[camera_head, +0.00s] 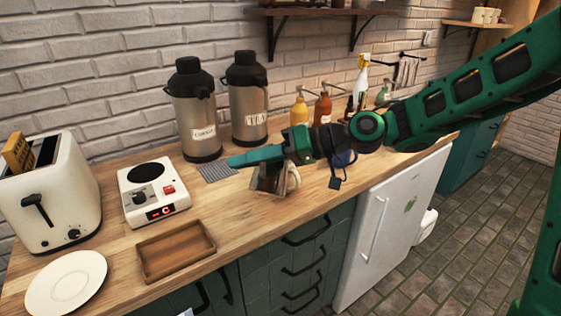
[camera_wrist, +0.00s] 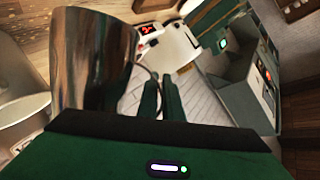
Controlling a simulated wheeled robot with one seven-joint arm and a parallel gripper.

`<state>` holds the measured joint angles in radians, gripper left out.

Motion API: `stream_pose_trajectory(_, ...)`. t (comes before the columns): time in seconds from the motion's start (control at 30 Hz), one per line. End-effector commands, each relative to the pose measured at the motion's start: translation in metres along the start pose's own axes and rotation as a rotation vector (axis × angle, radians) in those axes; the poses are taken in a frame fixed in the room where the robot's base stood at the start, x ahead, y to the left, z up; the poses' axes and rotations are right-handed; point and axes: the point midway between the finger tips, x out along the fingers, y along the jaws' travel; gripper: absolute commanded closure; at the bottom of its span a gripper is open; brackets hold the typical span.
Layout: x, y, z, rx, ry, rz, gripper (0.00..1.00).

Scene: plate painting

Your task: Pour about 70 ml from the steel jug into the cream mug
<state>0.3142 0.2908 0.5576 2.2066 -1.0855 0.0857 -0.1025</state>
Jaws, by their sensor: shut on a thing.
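The steel jug (camera_head: 266,181) is beneath and beside my gripper (camera_head: 246,158) in the head view, partly hidden by it. In the wrist view the jug (camera_wrist: 95,60) is a large shiny body at the left. My gripper (camera_wrist: 161,98) is shut on the jug at its handle side; the exact contact is hard to see. What seems to be the cream mug (camera_head: 294,181) shows as a pale curved edge just right of the jug, mostly hidden. I cannot tell whether the jug touches the counter or whether liquid is flowing.
Two flasks (camera_head: 199,135) (camera_head: 248,110) stand behind. A toaster (camera_head: 50,195) and plate (camera_head: 67,283) are far left.

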Motion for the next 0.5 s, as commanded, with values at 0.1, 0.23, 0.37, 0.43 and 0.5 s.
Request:
stream_pose_trajectory(0.1, -0.006, -0.003, -0.008, 0.068, 0.003, -0.027, 1.0)
stream_pose_trajectory(0.23, -0.012, -0.006, -0.017, 0.146, 0.006, -0.055, 1.0)
stream_pose_trajectory(0.37, -0.017, -0.009, -0.023, 0.204, 0.007, -0.079, 1.0)
stream_pose_trajectory(0.43, -0.019, -0.009, -0.025, 0.229, 0.008, -0.086, 1.0)
stream_pose_trajectory(0.5, -0.021, -0.009, -0.028, 0.25, 0.009, -0.094, 1.0)
